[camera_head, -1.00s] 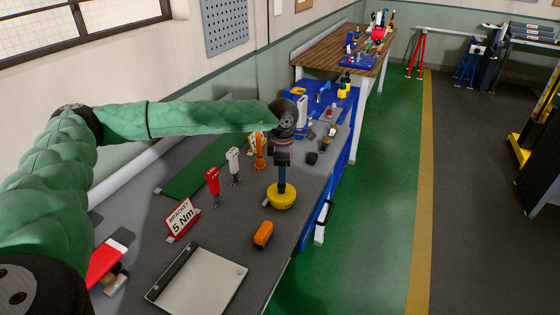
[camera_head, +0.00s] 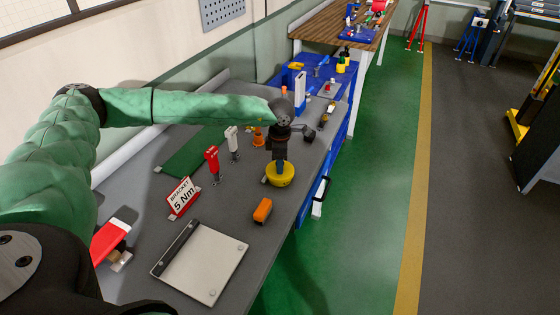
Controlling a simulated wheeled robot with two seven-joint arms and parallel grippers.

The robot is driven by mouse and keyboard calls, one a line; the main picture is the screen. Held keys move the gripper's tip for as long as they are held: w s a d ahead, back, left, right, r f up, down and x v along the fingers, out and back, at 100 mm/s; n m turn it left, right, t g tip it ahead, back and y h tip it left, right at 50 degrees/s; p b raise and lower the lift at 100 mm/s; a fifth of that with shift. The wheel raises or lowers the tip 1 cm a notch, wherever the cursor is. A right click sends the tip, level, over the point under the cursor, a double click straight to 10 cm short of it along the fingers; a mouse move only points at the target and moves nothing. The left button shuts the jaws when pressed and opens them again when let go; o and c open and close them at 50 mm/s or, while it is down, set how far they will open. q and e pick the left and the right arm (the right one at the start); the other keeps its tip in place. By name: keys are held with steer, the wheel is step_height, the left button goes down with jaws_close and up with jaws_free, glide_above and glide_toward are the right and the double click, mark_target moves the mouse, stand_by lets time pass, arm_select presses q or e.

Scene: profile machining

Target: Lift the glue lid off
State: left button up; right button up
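A round yellow glue pot (camera_head: 281,178) stands on the grey bench near its right edge. A dark upright part rises from its middle, probably the lid's handle, mostly covered by my gripper. My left gripper (camera_head: 279,163) points straight down over the pot, its fingertips at or very close to the dark part. Whether the fingers are closed on it is too small to tell. The pot appears to rest on the bench. My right gripper is out of view.
An orange block (camera_head: 262,210) lies in front of the pot. A "BRACKET 5 Nm" sign (camera_head: 181,198), a red tool (camera_head: 212,162), a white tool (camera_head: 233,140) and a pale plate (camera_head: 205,262) are to the left. Blue trays (camera_head: 325,70) lie behind.

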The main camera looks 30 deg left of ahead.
arm_select(q)
jaws_close()
steer(key=shift+r, duration=0.2)
steer(key=shift+r, duration=1)
steer(key=shift+r+p, duration=0.4)
steer(key=shift+r, duration=1.6)
